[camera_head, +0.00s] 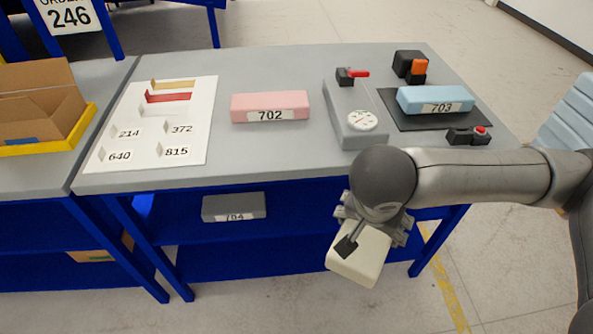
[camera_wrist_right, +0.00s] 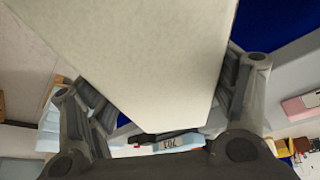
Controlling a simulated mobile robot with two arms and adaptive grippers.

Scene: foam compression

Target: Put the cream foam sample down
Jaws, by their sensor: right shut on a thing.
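The cream foam sample (camera_head: 358,258) is a pale block held in my right gripper (camera_head: 362,236), in front of the table's front edge in the head view. In the right wrist view the foam (camera_wrist_right: 130,60) fills the upper middle, between the two fingers of the right gripper (camera_wrist_right: 160,120), which are shut on it. It is tilted and clear of the table. Any label on it does not show. My left gripper does not show in either view.
The table (camera_head: 300,165) carries a pink block 702 (camera_head: 270,105), a blue block 703 (camera_head: 435,98) on a black mat (camera_head: 400,120), a grey device with a dial (camera_head: 352,115) and a white label board (camera_head: 150,125). A grey block 704 (camera_head: 234,207) lies on the shelf below. Bare tabletop lies around the pink block.

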